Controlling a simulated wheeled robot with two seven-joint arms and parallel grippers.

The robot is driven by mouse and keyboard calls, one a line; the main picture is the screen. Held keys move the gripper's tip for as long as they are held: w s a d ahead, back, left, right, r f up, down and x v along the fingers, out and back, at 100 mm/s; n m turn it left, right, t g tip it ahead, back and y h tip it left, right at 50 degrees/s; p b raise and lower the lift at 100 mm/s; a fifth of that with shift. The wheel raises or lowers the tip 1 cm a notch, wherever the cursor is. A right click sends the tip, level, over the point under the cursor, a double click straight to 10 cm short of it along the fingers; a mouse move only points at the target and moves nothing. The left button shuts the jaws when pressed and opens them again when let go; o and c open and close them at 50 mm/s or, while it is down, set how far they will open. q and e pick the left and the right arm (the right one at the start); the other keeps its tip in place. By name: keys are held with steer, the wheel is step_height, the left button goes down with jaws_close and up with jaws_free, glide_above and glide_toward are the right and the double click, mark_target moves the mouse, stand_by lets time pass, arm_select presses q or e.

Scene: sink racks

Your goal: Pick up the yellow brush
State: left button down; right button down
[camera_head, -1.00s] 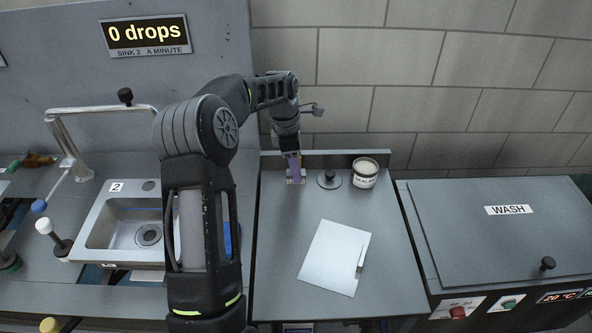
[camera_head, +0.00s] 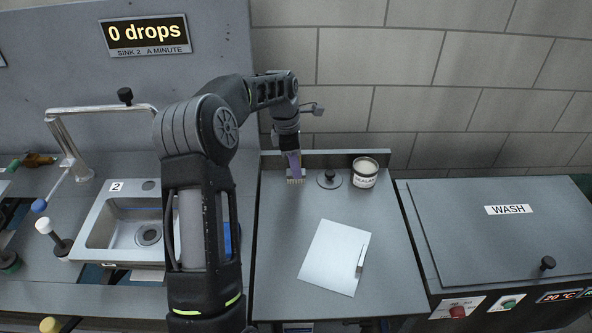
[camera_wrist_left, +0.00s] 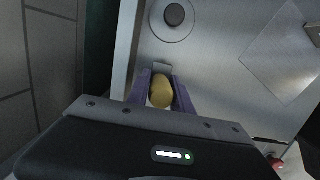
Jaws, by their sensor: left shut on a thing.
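The yellow brush (camera_wrist_left: 161,92) shows in the left wrist view as a rounded yellow body between two purple fingers. My left gripper (camera_wrist_left: 160,90) is shut on it. In the head view my left gripper (camera_head: 294,165) points down near the back left of the grey counter, with the pale bristles (camera_head: 295,180) showing just below the fingertips. The rest of the brush is hidden by the fingers there. I cannot tell whether the bristles touch the counter. My right gripper is not in view.
A round black-knobbed lid (camera_head: 329,179) and a sealant tin (camera_head: 365,173) stand just right of the gripper. A white sheet or plate (camera_head: 335,257) lies on the counter (camera_head: 275,270). The sink (camera_head: 110,235) is left, the WASH box (camera_head: 500,235) right. A low ledge runs behind.

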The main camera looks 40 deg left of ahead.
arm_select(q)
steer(key=shift+r, duration=0.1)
step_height(320, 180, up, 10)
steer(key=shift+f+b, duration=0.1)
steer(key=shift+b, duration=0.55)
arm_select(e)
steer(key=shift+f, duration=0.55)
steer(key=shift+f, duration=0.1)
